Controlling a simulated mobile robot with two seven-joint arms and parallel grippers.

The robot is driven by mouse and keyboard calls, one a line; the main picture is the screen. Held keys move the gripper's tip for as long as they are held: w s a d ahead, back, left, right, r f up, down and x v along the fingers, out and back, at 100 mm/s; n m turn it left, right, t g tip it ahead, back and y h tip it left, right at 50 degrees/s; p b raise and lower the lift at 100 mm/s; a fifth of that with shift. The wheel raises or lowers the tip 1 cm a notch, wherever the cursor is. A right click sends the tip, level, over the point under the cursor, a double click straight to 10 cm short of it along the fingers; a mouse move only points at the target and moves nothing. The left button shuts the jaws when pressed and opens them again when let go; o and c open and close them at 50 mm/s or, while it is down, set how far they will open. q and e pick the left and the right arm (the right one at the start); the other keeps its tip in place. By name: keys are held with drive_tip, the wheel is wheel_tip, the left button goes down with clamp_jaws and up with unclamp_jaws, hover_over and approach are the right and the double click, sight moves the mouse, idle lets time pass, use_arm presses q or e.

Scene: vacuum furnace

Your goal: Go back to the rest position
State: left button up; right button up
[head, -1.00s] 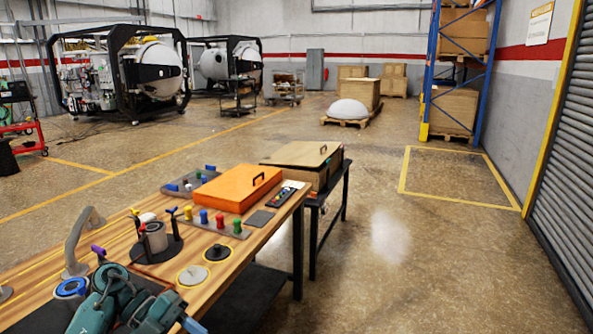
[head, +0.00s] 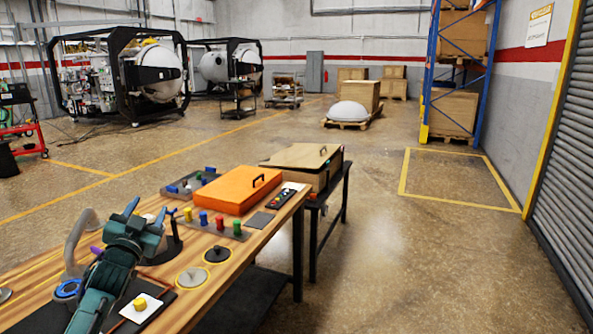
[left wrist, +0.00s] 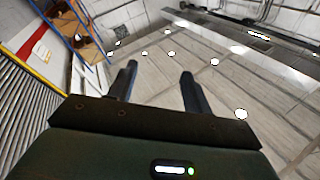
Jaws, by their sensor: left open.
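My left gripper (head: 147,210) is above the left part of the wooden workbench (head: 215,268) in the head view, its fingers pointing up. It is open and empty; in the left wrist view its two dark fingers (left wrist: 159,72) stand apart with nothing between them. It hides part of the bench top and the items behind it. My right gripper is in neither view.
The bench holds an orange box (head: 237,193), a tray with coloured pegs (head: 220,226), round discs (head: 192,277), a grey handle (head: 76,240) and a white plate with a yellow knob (head: 140,306). A lidded box (head: 300,157) stands behind. Floor (head: 400,260) to the right is clear.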

use_arm(q)
drive_tip(key=s+d+f+g, duration=0.2)
drive_tip(key=s+d+f, duration=0.15)
drive_tip(key=f, duration=0.35)
drive_tip(key=s+d+f+n+g+h, duration=0.1)
drive_tip(key=s+d+f+g, duration=0.1)
drive_tip(key=s+f, duration=0.35)
drive_tip(key=s+d+f+g, duration=0.2)
drive_tip(key=f, duration=0.7)
drive_tip(key=s+d+f+g+h, duration=0.1)
drive_tip(key=s+d+f, duration=0.2)
drive_tip(key=s, duration=0.6)
drive_tip(key=s+d+f+g+h, duration=0.1)
drive_tip(key=s+d+f, duration=0.2)
drive_tip(key=s, duration=0.6)
drive_tip(key=s+d+f+n+g+h, duration=0.1)
drive_tip(key=s+d+f, duration=0.3)
drive_tip(key=s, duration=0.6)
drive_tip(key=shift+d+g, duration=0.5)
drive_tip(key=shift+d, duration=0.75)
drive_tip(key=shift+s+f, duration=0.1)
